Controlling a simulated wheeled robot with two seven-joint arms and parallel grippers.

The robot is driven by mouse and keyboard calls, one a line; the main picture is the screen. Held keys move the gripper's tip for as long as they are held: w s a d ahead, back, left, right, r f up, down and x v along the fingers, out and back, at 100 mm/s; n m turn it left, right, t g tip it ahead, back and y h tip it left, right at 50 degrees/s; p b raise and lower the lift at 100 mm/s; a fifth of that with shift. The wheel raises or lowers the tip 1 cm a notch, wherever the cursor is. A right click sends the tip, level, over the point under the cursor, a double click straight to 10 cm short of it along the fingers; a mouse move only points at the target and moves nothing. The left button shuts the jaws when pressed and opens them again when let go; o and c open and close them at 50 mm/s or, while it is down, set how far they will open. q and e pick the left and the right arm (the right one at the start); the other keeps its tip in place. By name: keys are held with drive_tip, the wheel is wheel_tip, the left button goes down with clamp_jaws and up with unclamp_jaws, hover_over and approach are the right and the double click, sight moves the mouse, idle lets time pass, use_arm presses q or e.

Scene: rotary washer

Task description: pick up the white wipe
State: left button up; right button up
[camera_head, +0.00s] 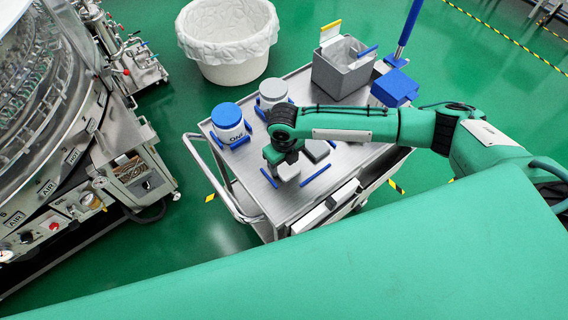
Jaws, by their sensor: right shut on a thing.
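My right arm reaches in from the right over the metal cart, and my right gripper (283,162) points down at the cart top. It is shut on the white wipe (289,173), a small pale piece under the fingertips near the cart's front left. The fingers and wrist hide part of it, and I cannot tell whether it is clear of the surface. My left gripper is not in view.
The cart (258,193) also carries a grey pad (317,150), blue strips, a blue-lidded tub (228,121), a grey-lidded tub (272,92), a grey bin (341,72) and a blue box (394,88). A lined white bin (228,42) stands behind; the washer (52,120) is left.

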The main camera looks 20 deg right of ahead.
sight(284, 165)
drive_tip(key=shift+r, duration=0.15)
wheel_tip(284, 165, up, 20)
drive_tip(key=b, duration=0.4)
drive_tip(key=shift+b, duration=0.35)
drive_tip(key=o, duration=0.4)
drive_tip(key=c, duration=0.3)
